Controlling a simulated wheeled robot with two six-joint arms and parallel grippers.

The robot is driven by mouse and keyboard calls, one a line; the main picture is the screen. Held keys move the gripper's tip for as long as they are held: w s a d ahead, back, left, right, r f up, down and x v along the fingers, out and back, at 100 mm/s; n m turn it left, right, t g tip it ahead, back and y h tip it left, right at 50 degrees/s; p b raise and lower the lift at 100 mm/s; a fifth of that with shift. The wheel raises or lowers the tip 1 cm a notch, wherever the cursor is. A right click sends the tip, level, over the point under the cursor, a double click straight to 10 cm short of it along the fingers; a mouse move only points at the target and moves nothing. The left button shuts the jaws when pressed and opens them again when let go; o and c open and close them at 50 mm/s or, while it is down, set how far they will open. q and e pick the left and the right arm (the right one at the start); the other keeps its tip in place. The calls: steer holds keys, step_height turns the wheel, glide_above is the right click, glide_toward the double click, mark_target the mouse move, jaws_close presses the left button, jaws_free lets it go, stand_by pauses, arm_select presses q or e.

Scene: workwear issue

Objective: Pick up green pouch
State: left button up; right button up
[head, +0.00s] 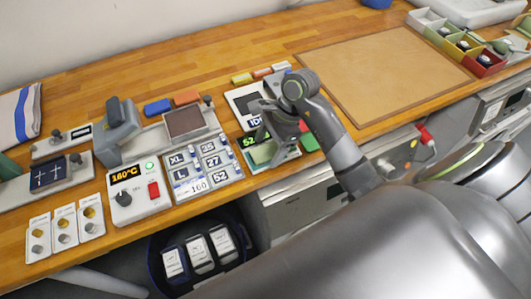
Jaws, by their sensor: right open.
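My right gripper (264,122) is open over the scale-like device right of the size labels, its arm coming in from the right. A small pale green item (262,153), which may be the green pouch, lies just below the fingers near the bench's front edge. A brighter green piece (310,142) shows just right of the gripper, partly behind it. I cannot tell for sure which of the two is the pouch. No contact between the fingers and either one can be made out. My left gripper is not in view.
A heat press with a control box (140,203) stands left of the size labels (198,166). A dark bin (155,262) with white-labelled packs is below the bench edge. A tan mat (385,75) lies clear at the back right, beside a compartment tray (487,66).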

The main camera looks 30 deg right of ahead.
steer(key=c, duration=1.1)
steer(key=shift+c, duration=0.2)
steer(key=shift+r, duration=0.15)
